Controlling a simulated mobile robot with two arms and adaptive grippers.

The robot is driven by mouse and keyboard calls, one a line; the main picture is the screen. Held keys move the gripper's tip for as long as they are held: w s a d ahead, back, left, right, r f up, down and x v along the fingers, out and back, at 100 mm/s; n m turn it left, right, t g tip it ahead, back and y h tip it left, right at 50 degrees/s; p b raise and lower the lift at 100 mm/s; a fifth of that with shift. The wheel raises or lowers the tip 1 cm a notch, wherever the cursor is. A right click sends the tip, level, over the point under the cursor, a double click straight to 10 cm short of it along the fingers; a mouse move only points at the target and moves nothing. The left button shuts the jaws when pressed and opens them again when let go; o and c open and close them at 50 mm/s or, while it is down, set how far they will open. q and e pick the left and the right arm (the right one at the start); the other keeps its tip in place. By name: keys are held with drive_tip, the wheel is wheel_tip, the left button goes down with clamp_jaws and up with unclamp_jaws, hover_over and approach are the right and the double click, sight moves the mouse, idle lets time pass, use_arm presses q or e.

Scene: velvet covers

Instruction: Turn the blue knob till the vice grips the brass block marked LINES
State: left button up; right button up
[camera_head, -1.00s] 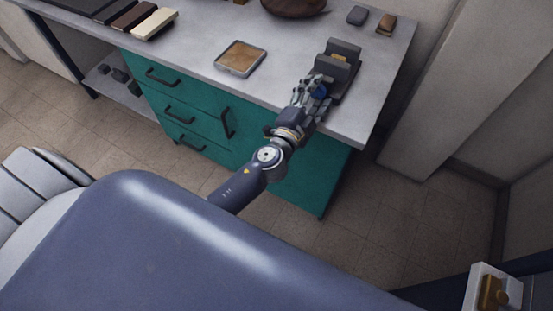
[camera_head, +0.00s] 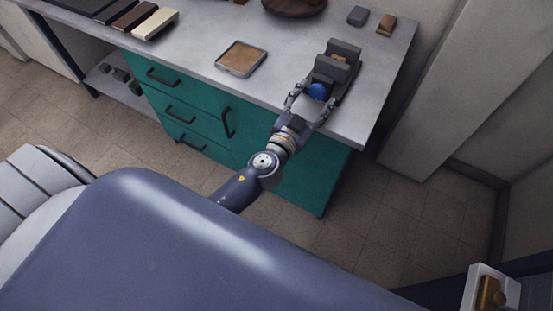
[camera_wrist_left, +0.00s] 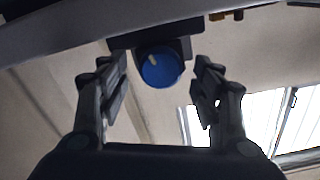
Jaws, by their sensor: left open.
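The dark grey vice (camera_head: 343,53) sits near the right end of the workbench. Its blue knob (camera_head: 319,91) faces the bench's front edge; it also shows in the left wrist view (camera_wrist_left: 160,68), with a pale mark on its face. A thin brownish strip (camera_head: 336,57) shows between the jaws; it may be the brass block, but no lettering is readable and I cannot tell if it is gripped. My left gripper (camera_head: 311,103) is open in front of the knob, with its fingers spread to either side and apart from it. My right gripper is out of view.
A shallow tray (camera_head: 260,61) with a tan inside lies left of the vice. A grey block (camera_head: 357,16) and a brown block (camera_head: 386,25) lie behind it, and a dark brown round thing (camera_head: 294,5) is at the back. Teal drawers (camera_head: 180,113) stand below the bench.

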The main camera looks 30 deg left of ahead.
use_arm(q)
drive_tip(key=s+b, duration=0.2)
drive_tip(key=s, duration=0.7)
drive_tip(key=s+a+f+g+p, duration=0.1)
drive_tip(key=s+f+g, duration=0.2)
drive_tip(key=f, duration=1.1)
drive_tip(key=s+a+f+g, duration=0.1)
drive_tip(key=s+f+g, duration=0.2)
drive_tip(key=f, duration=1.1)
drive_tip(key=shift+a+g+p, duration=0.2)
drive_tip(key=shift+g+p, duration=0.15)
drive_tip(key=shift+g, duration=0.25)
drive_tip(key=shift+s+r, duration=0.1)
